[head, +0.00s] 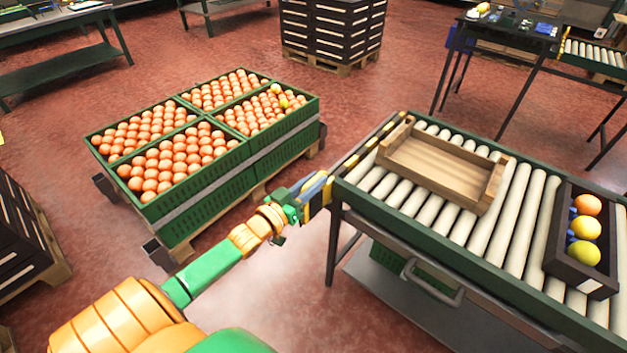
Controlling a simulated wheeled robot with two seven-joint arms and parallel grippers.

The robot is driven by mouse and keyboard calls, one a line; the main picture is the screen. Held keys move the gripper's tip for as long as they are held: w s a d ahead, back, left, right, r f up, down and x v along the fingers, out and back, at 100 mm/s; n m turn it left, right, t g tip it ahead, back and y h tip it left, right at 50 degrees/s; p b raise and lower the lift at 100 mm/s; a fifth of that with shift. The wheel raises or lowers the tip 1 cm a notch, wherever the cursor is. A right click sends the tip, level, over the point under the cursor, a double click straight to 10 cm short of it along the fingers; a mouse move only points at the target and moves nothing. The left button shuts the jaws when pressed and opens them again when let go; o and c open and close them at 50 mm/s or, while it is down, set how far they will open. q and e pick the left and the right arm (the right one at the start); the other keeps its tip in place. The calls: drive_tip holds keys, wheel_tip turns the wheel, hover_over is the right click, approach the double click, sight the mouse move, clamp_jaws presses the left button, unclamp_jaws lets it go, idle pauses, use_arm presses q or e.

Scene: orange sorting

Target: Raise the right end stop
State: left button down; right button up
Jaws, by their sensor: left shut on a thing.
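A yellow-and-black striped end stop (366,149) runs across the left end of the roller conveyor (470,243). My left gripper (313,192) is at the near corner of that end, shut on the end stop's near end. The fingers and the grasped part overlap, so the exact contact is hard to see. A right end of the conveyor runs out of the picture, and no other end stop shows. My right gripper is not in view.
A wooden tray (493,190) lies on the rollers beside the end stop. A dark box (551,262) with an orange fruit and two yellow ones stands further right. Green crates (203,205) of oranges stand on a pallet to the left. Red floor lies between.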

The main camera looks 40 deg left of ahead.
use_arm(q)
wheel_tip(320, 180, up, 8)
drive_tip(key=p, duration=0.6)
drive_tip(key=shift+f+p, duration=0.2)
drive_tip(key=shift+p, duration=0.15)
drive_tip(key=shift+w+f, duration=0.1)
drive_tip(key=shift+f, duration=0.15)
drive_tip(key=c, duration=0.8)
unclamp_jaws()
drive_tip(key=shift+d+b, duration=0.1)
drive_tip(key=shift+b, duration=0.2)
drive_tip(key=shift+o, duration=0.2)
drive_tip(key=s+p, duration=0.1)
drive_tip(key=s, duration=0.6)
drive_tip(key=shift+a, duration=0.3)
drive_tip(key=shift+s, duration=0.15)
